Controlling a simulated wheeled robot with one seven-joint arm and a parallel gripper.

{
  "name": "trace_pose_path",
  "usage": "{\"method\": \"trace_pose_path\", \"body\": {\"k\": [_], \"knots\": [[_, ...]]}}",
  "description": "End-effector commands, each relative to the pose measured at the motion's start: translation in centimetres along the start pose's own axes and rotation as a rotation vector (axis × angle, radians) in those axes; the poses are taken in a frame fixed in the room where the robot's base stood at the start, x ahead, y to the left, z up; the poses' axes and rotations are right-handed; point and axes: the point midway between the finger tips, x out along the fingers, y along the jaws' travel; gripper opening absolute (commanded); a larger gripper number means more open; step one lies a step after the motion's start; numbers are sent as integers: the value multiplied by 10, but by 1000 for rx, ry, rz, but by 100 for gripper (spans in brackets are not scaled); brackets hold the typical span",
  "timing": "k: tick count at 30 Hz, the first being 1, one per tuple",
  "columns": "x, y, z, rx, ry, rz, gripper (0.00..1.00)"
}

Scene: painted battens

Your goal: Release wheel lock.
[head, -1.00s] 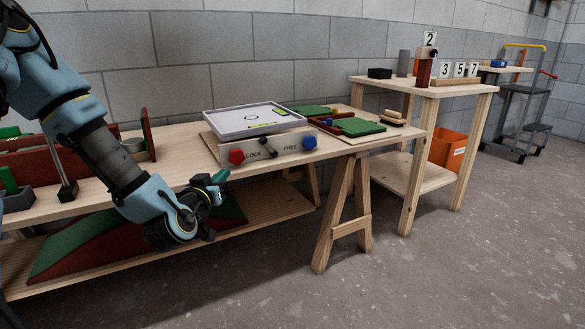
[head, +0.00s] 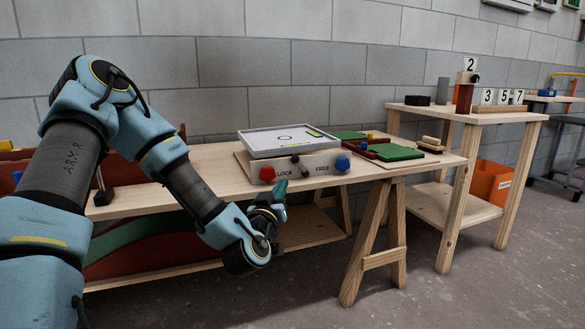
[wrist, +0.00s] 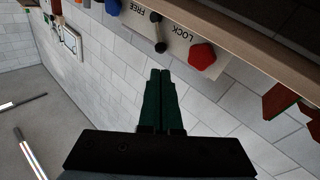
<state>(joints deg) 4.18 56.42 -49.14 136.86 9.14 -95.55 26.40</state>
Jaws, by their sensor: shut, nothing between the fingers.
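A pale panel (head: 307,168) on the front of a tray stand carries a red knob (head: 267,173) beside the word LOCK and a blue knob (head: 343,163) beside the word FREE. A black lever (wrist: 157,32) sits between the two words; in the head view only part of it is clear. My gripper (head: 280,186) has green fingers, shut and empty, just in front of the panel below LOCK. In the wrist view the panel is upside down, and my fingertips (wrist: 161,73) point at the lever with a gap between. The red knob (wrist: 202,55) is right of them.
A grey-rimmed tray (head: 288,140) tops the panel. Green blocks (head: 396,152) lie to its right on the wooden bench (head: 220,165). A second table (head: 480,113) with number cards and an orange bin (head: 490,182) stand further right. The floor in front is clear.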

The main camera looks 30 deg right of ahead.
Motion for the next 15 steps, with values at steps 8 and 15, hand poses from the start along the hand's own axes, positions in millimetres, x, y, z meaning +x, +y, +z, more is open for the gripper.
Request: {"method": "trace_pose_path", "body": {"k": [8,15], "knots": [[58,-1,0,-2,4,-3,0],[99,-1,1,-2,2,-1,0]]}}
